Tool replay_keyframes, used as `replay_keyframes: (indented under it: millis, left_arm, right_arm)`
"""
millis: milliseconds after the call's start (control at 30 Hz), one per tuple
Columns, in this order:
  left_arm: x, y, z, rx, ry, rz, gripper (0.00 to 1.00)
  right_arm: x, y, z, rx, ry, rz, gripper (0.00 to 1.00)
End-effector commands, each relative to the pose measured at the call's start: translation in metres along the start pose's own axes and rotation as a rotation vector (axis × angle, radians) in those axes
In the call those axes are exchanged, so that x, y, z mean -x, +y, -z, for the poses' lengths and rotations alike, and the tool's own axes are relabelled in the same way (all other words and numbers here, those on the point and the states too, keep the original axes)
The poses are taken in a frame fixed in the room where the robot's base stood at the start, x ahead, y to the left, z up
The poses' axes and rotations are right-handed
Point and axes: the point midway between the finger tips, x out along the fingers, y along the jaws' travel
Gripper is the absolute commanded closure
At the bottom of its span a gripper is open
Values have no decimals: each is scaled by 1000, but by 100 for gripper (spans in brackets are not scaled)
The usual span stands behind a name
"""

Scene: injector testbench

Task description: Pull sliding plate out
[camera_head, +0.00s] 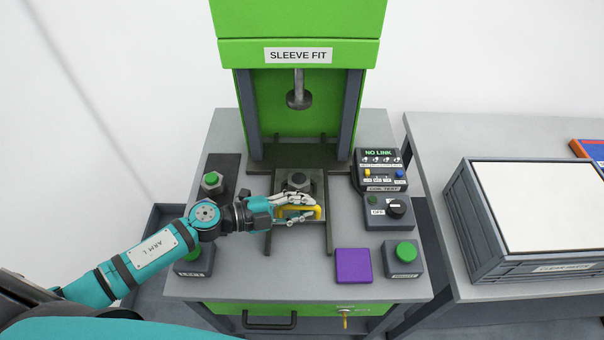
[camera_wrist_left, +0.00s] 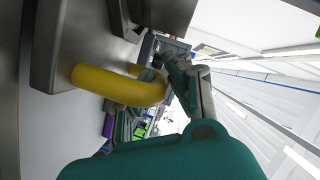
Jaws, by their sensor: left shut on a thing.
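The sliding plate (camera_head: 317,184) is a grey metal plate between two dark rails at the foot of the green press. It carries a round dark fixture (camera_head: 297,180). A yellow bar handle (camera_head: 318,212) is on its front edge, and this handle is large in the left wrist view (camera_wrist_left: 115,88). My left gripper (camera_head: 306,208) reaches in from the left and is shut on the yellow handle. Its fingers cover part of the handle. In the wrist view, a finger (camera_wrist_left: 190,85) shows beside the handle's end. My right gripper is not in view.
The press ram (camera_head: 299,97) hangs above and behind the plate, clear of it. Green buttons (camera_head: 405,251) stand at both sides, with a purple pad (camera_head: 353,265) at front right and a control box (camera_head: 389,212) at right. The bench between the rails in front is clear.

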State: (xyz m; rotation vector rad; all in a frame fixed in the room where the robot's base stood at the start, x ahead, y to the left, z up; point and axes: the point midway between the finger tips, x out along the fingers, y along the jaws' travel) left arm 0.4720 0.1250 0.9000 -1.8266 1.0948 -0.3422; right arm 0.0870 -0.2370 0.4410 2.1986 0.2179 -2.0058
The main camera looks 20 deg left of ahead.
Motion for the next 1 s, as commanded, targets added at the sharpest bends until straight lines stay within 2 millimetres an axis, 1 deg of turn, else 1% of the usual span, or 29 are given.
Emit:
replay_keyframes:
  millis: [33, 100, 300, 500, 800, 833, 1000]
  left_arm:
    - [4, 5, 10, 5, 2, -5, 100]
    - [8, 11, 19, 5, 2, -4, 100]
    - [14, 24, 34, 2, 2, -2, 100]
    - [16, 29, 39, 0, 1, -1, 100]
    - [16, 29, 38, 0, 1, 0, 100]
    - [16, 29, 38, 0, 1, 0, 83]
    - [16, 29, 38, 0, 1, 0, 62]
  right_arm:
    - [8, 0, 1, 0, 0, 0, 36]
    - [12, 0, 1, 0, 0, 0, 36]
    - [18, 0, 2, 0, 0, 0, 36]
    - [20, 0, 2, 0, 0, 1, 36]
    - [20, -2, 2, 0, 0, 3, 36]
    - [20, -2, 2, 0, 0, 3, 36]
    - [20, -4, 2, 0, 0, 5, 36]
